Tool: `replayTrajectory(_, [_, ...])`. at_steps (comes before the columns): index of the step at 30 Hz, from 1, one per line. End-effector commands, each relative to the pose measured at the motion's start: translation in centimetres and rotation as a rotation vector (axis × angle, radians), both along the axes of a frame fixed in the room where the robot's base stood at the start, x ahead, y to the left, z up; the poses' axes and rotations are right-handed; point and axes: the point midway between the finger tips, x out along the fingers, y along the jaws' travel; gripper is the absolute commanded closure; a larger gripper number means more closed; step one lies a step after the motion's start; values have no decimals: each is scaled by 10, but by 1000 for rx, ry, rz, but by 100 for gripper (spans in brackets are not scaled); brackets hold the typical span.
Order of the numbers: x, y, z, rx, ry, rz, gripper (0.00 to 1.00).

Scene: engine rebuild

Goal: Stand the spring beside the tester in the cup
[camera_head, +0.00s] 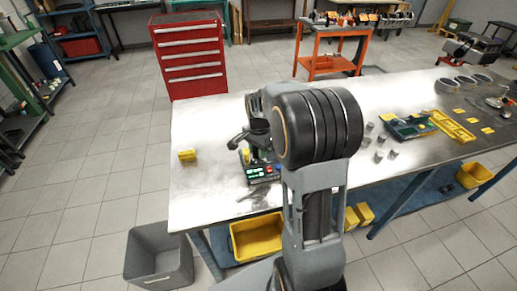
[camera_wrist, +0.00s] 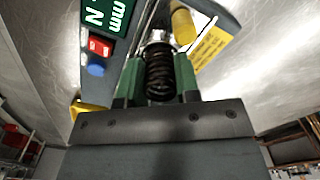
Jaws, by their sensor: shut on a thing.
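A dark coil spring (camera_wrist: 158,80) is between the green fingers of my gripper (camera_wrist: 158,68) in the wrist view, which are shut on it. The tester (camera_wrist: 134,30) lies just beyond, with a green display, a red button and a blue button. A silvery round metal part (camera_wrist: 158,38) shows at the spring's far end; I cannot tell whether they touch. I cannot make out the cup for certain.
A small yellow box (camera_head: 187,155) sits on the table (camera_head: 205,125) at the left. Several small grey cylinders (camera_head: 379,155) and a blue tray (camera_head: 410,128) lie to the right. A yellow cylinder (camera_wrist: 183,26) rises by the tester. The table's left part is mostly clear.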

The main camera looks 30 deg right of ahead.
Motion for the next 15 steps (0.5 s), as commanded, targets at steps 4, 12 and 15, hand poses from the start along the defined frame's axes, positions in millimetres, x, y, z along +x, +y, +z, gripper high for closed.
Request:
replayTrajectory(4, [0,0,0,0,0,0,93])
replayTrajectory(12, [0,0,0,0,0,0,46])
replayTrajectory(15, [0,0,0,0,0,0,40])
